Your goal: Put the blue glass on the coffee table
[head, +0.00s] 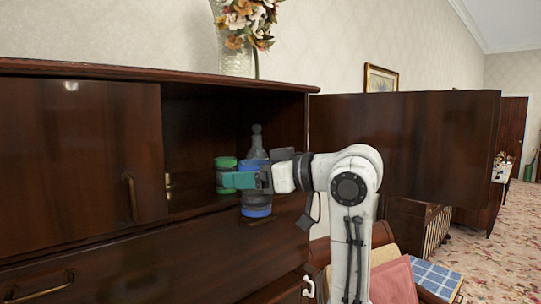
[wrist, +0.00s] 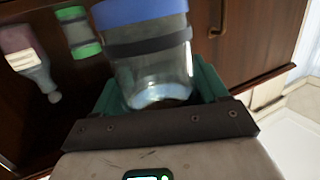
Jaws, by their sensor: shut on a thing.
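The blue glass (head: 257,210) is clear with blue bands and a dark strip. It is in my gripper (head: 243,180), held at the front of the open cabinet (head: 190,120). In the wrist view the glass (wrist: 150,65) sits between the green fingers, its clear end towards the palm. The gripper is shut on it. The fingers hide part of the glass in the head view. I cannot make out a coffee table in either view.
A green-banded glass (head: 223,163) and a grey stoppered bottle (head: 257,140) stand in the cabinet close by. The open cabinet door (head: 410,140) juts out to the right. A vase of flowers (head: 238,50) stands on top. Red cushions (head: 392,280) lie at lower right.

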